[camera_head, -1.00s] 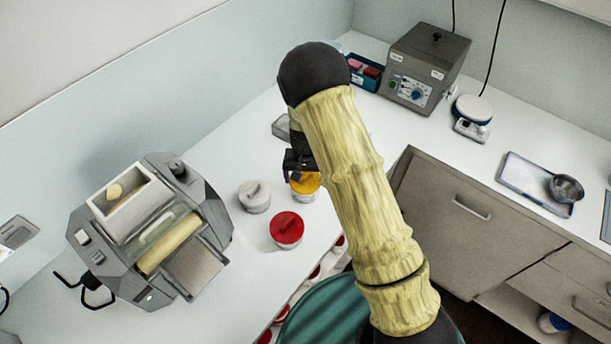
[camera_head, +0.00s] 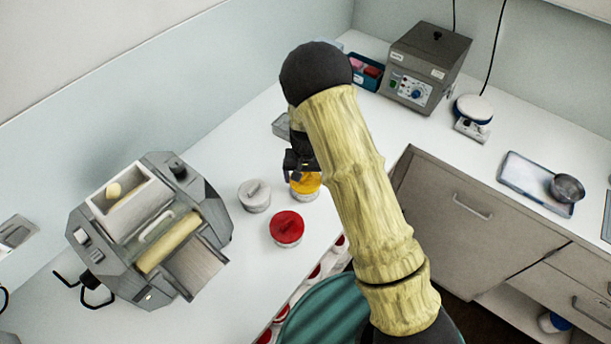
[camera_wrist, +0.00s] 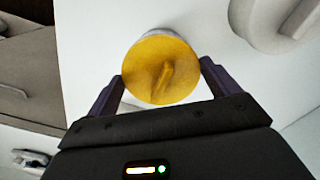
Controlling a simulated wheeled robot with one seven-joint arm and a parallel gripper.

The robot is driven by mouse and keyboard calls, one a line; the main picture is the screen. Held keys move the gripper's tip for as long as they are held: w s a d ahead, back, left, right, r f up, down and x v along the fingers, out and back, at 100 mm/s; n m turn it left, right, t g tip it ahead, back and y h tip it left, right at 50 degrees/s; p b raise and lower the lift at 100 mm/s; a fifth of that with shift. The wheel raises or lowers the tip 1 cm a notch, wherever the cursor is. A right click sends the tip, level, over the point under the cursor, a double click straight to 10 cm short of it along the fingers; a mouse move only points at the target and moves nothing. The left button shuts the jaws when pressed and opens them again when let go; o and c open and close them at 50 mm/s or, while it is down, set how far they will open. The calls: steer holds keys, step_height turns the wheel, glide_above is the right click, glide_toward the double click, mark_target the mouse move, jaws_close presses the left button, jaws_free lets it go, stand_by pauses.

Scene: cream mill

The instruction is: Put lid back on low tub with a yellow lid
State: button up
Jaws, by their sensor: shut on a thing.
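The yellow lid (camera_wrist: 161,68) fills the space between my gripper's fingers in the wrist view, its raised grip bar facing the camera. My gripper (camera_wrist: 160,85) is shut on it, one dark finger on each side. In the head view the yellow lid (camera_head: 306,182) sits on or just over the low tub (camera_head: 303,196), whose pale wall shows below it. I cannot tell whether the lid is fully seated. My gripper (camera_head: 300,176) is directly above it, partly hidden by my arm.
A tub with a red lid (camera_head: 286,228) and one with a white lid (camera_head: 255,195) stand close by on the white counter. A grey roller mill (camera_head: 150,230) is at the left. A clear container (camera_head: 281,127) stands behind my gripper. The counter's front edge is near.

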steer(key=shift+f, duration=0.4)
stand_by(0.8)
steer(key=o, duration=0.7)
steer(key=shift+r, duration=0.15)
steer(key=shift+r+p, duration=1.35)
steer(key=shift+r, duration=0.85)
jaws_close()
